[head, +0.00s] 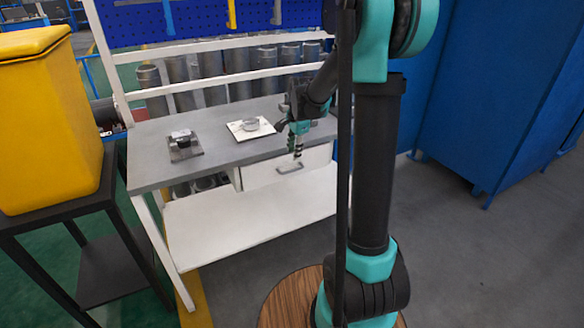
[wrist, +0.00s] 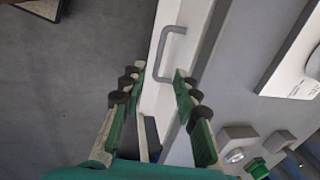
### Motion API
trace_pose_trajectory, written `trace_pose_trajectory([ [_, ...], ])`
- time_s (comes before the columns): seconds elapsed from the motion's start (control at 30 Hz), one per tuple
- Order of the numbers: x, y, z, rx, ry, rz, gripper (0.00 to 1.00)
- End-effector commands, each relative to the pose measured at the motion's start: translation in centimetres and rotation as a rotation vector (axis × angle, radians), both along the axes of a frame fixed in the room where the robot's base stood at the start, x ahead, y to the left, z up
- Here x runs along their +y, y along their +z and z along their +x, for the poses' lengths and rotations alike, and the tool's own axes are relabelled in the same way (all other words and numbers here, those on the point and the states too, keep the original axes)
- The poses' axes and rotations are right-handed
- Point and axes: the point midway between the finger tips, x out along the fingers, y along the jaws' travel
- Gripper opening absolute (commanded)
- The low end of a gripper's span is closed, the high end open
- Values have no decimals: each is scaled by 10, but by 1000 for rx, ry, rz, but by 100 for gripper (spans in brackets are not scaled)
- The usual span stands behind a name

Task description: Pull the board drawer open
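The board drawer (head: 262,172) has a white front with a grey bar handle (head: 293,168) and sits under the grey bench top. Its front looks about level with the bench edge. In the wrist view the handle (wrist: 168,52) shows on the white drawer front (wrist: 152,92), just beyond my fingertips. My gripper (head: 297,150) is in front of the bench edge, just above the handle in the head view. In the wrist view my gripper (wrist: 158,78) is open and empty, its fingers spread to either side of the drawer front. The handle does not appear touched.
On the bench top (head: 210,148) are a white plate with a round part (head: 250,127) and a dark fixture (head: 184,147). A white lower shelf (head: 240,218) lies below the drawer. A yellow bin (head: 45,120) stands left, a blue cabinet (head: 500,90) right. Floor in front is clear.

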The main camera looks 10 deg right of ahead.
Motion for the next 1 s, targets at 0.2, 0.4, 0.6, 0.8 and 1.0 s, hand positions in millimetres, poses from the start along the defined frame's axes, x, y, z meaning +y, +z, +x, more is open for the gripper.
trace_pose_trajectory([
  [0.2,3,-43,9,0,1,0,31],
  [0.4,4,-71,14,0,1,0,31],
  [0.6,5,-85,16,0,1,0,31],
  [0.8,5,-88,16,0,1,0,31],
  [1.0,5,-87,16,0,1,0,22],
])
